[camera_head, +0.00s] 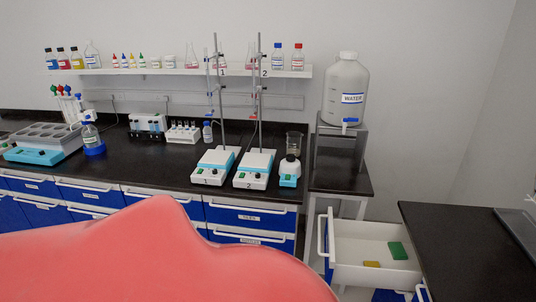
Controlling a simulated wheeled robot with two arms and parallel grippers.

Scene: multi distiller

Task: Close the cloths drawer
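An open drawer (350,273) with white walls and a blue front with a white handle stands out to the left from under the black counter at the right. A green cloth-like item (397,250) and a small yellow item (371,264) lie inside it. I cannot read a label on this drawer. A large red, blurred shape fills the lower left of the view and hides part of the lower drawers; I cannot tell what it is. Neither of my grippers shows in the head view.
A long black bench (150,165) with closed blue drawers runs along the wall, holding two numbered stirrers with stands. A water container (346,85) sits on a grey stand. The black right counter (460,245) borders the open drawer. Below it, another blue drawer shows partly.

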